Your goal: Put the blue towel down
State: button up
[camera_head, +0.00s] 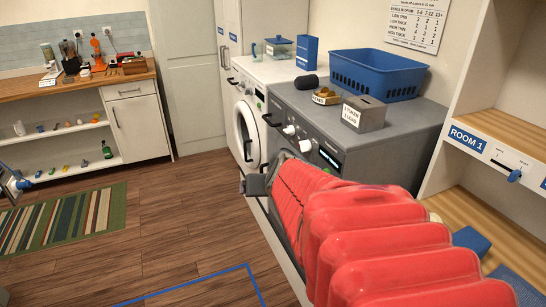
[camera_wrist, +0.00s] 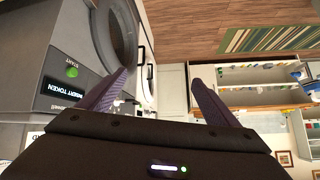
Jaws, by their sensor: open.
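Blue folded cloth (camera_head: 470,241) lies on the wooden shelf at the lower right of the head view, partly hidden by my red-covered arm. More blue cloth (camera_head: 518,284) shows nearer the corner.
The grey machine (camera_head: 408,122) carries a blue basket (camera_head: 376,77), a grey token box (camera_head: 363,114) and a small bowl (camera_head: 326,95). A white washer (camera_head: 268,70) stands behind it. A ROOM 1 shelf unit (camera_head: 468,138) is at right. Wooden floor (camera_head: 185,215) at left is clear.

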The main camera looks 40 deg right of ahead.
jog(key=s+a+r+n+y, duration=0.15)
jog(key=a+n+y, duration=0.25)
jog(key=a, duration=1.3)
jog(key=s+a+n+g, duration=0.2)
jog(key=s+a+n, duration=0.1)
jog(key=s+a, duration=0.5)
jog(key=shift+s+a+f+g, duration=0.3)
jog(key=shift+s+f, duration=0.1)
jog(key=shift+s, duration=0.2)
jog(key=shift+c, duration=0.2)
